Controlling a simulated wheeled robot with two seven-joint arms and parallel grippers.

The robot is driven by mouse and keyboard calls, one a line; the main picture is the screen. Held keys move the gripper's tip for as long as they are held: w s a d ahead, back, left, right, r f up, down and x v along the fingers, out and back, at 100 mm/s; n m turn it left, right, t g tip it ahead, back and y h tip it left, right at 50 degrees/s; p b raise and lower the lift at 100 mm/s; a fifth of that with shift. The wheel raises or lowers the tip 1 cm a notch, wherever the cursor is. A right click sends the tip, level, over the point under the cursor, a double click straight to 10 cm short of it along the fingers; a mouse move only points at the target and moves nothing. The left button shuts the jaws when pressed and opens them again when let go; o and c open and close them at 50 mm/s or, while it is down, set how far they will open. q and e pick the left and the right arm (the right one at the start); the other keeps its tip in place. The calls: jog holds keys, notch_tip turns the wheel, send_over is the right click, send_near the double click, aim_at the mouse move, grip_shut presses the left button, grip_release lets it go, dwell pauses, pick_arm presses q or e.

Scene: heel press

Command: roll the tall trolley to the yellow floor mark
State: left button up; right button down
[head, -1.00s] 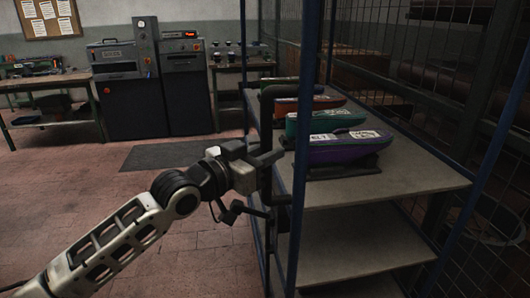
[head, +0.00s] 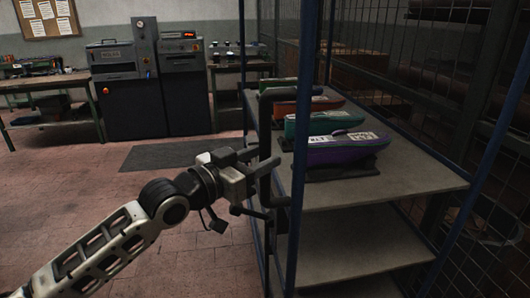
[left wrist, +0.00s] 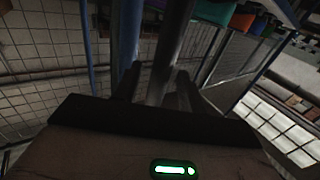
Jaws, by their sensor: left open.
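The tall trolley has blue posts (head: 305,130), grey shelves (head: 400,183) and a dark upright handle (head: 265,118) on its left side. My left gripper (head: 264,157) is open at the handle's height, with its fingertips close about the bar. In the left wrist view a dark bar (left wrist: 168,55) shows between the two open fingers (left wrist: 157,88), with a blue post (left wrist: 127,35) beside it. Contact cannot be told. The yellow floor mark is not in view. My right gripper is not in view.
Purple (head: 340,152), green (head: 325,122) and red shoe-like items stand on the top shelf. A wire mesh fence (head: 420,60) runs behind the trolley. Dark machines (head: 130,90), a workbench (head: 50,85) and a floor mat (head: 175,155) lie at the back left. Tiled floor at left is clear.

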pick_arm(q)
jog(key=p+v, duration=0.1)
jog(key=v, duration=0.4)
jog(key=shift+s+a, duration=0.2)
jog(key=shift+s, duration=0.05)
dwell(0.3)
